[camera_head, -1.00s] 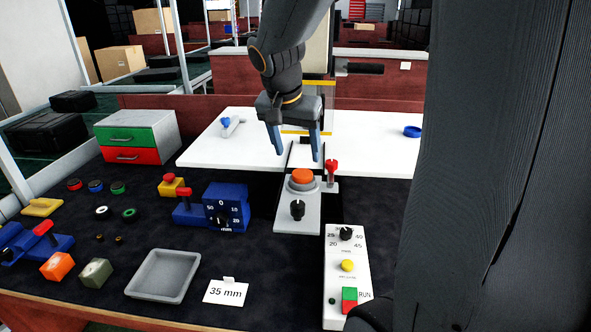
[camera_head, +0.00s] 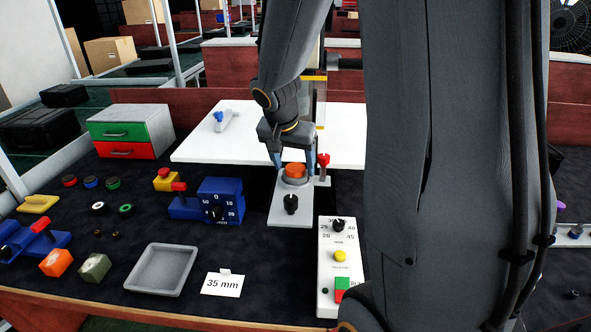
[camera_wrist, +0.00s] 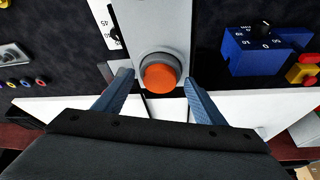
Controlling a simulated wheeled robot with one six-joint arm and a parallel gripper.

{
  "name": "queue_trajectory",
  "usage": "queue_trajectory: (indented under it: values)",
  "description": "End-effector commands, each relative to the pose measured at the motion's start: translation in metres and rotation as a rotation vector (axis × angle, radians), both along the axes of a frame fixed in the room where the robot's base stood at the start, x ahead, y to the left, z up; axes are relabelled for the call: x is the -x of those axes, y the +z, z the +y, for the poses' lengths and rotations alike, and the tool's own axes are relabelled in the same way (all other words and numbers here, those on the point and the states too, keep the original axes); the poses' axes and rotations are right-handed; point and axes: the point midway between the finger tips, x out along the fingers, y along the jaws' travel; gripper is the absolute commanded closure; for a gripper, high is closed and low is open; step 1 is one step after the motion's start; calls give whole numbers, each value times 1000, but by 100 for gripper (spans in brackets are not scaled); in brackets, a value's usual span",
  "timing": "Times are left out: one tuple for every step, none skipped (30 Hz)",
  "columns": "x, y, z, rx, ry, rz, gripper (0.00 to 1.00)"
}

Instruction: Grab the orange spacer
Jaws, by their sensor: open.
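The orange spacer (camera_head: 294,170) is a short orange cylinder on a round grey seat of a light grey fixture (camera_head: 280,216). In the wrist view the orange spacer (camera_wrist: 159,77) lies between the two blue fingertips. My gripper (camera_head: 293,162) is open and pointing down over the fixture, with one finger at each side of the spacer. The fingers look apart from it, with a gap on both sides in the wrist view (camera_wrist: 158,79). The exact height of the fingertips against the spacer is hard to tell.
A red-topped post (camera_head: 323,168) stands close on the right of the spacer. A black knob (camera_head: 291,204) is in front. A blue dial block (camera_head: 221,202) stands left, a white control panel (camera_head: 338,265) front right. An orange block (camera_head: 56,263) lies far left.

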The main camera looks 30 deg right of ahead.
Motion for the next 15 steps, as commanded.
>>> queue_trajectory:
  values:
    - [0,0,0,0,0,0,36]
    - [0,0,0,0,0,0,39]
    - [0,0,0,0,0,0,46]
    - [0,0,0,0,0,0,51]
    - [0,0,0,0,0,0,56]
    - [0,0,0,0,0,0,63]
    - [0,0,0,0,0,0,68]
    - [0,0,0,0,0,0,73]
    - [0,0,0,0,0,0,80]
    - [0,0,0,0,0,0,80]
    - [0,0,0,0,0,0,80]
    - [0,0,0,0,0,0,80]
    - [0,0,0,0,0,0,80]
    - [0,0,0,0,0,0,80]
    - [0,1,0,0,0,0,80]
